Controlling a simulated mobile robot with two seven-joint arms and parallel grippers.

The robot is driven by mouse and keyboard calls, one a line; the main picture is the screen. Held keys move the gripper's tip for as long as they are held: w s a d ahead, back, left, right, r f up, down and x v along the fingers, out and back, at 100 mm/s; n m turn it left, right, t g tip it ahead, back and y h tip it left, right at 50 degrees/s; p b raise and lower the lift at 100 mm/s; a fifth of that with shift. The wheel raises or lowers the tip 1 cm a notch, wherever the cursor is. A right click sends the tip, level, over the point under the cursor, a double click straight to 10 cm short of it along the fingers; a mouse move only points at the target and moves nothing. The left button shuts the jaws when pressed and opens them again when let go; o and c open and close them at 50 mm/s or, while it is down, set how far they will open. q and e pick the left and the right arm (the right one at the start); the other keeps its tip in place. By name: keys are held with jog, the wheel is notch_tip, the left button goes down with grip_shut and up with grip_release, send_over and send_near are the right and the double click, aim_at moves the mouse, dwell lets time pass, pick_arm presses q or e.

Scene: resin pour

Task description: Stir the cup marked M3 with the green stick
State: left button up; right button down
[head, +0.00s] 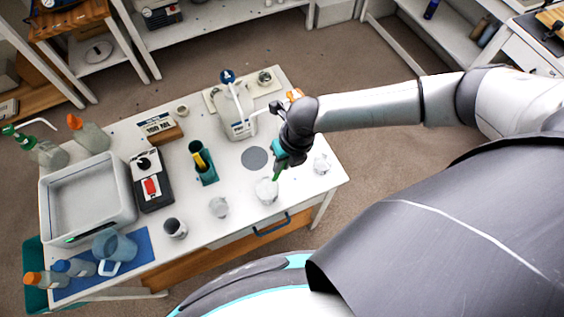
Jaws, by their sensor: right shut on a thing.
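My right gripper (281,156) is shut on the green stick (277,173), which points down from it. The stick's lower end is at the mouth of a white cup (266,191) near the table's front edge; I cannot tell how deep it reaches. Other white cups stand to its left (219,207) and to its right (321,164). A cup with a dark inside (175,228) stands further left. The cup markings are too small to read, so I cannot tell which is M3. My left gripper is out of view.
A teal holder (207,175) with a yellow stick stands mid-table. Behind are a white jug (238,118) and a sign on a wooden block (160,128). A scale (152,185), a grey tub (127,190) and several bottles fill the left. A grey disc (254,158) lies flat behind the cup.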

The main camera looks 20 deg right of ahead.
jog(key=shift+r, duration=2.5)
